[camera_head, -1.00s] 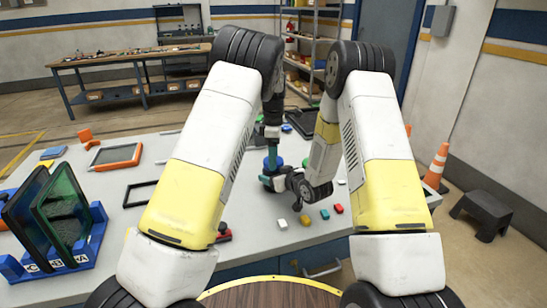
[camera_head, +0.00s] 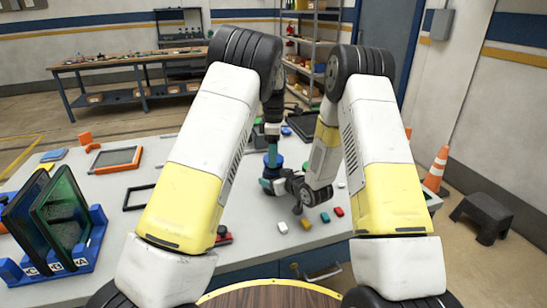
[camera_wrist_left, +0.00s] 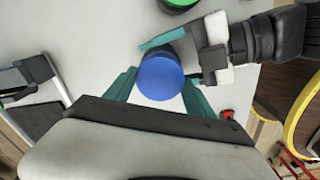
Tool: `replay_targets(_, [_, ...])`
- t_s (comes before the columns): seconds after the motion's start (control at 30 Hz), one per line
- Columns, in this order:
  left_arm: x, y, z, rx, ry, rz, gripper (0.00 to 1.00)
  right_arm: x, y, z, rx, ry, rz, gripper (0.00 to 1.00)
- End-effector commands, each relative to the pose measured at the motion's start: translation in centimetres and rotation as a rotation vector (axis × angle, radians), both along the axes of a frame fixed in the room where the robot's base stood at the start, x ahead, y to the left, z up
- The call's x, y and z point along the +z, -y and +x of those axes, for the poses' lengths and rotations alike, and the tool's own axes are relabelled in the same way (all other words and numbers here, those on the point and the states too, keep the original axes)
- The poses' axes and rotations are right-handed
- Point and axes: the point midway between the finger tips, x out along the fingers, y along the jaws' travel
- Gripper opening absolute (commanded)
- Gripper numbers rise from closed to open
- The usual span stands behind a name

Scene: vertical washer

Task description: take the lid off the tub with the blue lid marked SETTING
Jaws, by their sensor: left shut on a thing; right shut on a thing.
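The blue lid (camera_wrist_left: 161,78) shows as a round disc in the left wrist view, on a tub whose body is mostly hidden. In the head view the blue lid (camera_head: 273,161) is a small patch beyond my arms. My left gripper (camera_wrist_left: 160,92) comes from above, its teal fingers on both sides of the lid, shut on it. My right gripper (camera_head: 270,184) reaches in from the right, low on the table, shut on the tub beneath the lid. Its teal fingers also show beside the lid in the left wrist view. The SETTING marking cannot be read.
A green round lid (camera_wrist_left: 178,3) is close by in the left wrist view. Small coloured blocks (camera_head: 306,224) lie on the table in front of the right gripper. Left stand a blue rack (camera_head: 75,262) with dark panels and an orange frame (camera_head: 116,160). My arms hide much of the table.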

Motion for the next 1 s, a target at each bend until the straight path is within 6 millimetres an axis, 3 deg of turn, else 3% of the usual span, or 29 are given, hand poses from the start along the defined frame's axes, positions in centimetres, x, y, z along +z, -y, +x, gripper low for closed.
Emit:
replay_targets(0.33, [0.2,0.0,0.0,0.0,0.0,0.0,0.14,0.0,0.0,0.0,0.0,0.001,0.001,0.0])
replay_targets(0.7, [4.0,0.0,0.0,0.001,0.0,-0.001,0.14,0.0,0.0,0.0,0.0,0.001,0.001,0.0])
replay_targets(0.9, [4.1,0.0,0.0,0.0,-0.001,0.0,0.14,0.0,0.0,0.0,0.0,0.001,0.001,0.0])
replay_targets(0.93, [4.0,0.0,0.0,0.0,-0.001,0.0,0.14,0.0,0.0,0.0,0.0,0.001,0.001,0.74])
replay_targets(1.0, [4.0,0.0,0.0,0.0,-0.001,0.0,0.14,0.0,0.0,0.0,0.0,0.001,0.001,0.87])
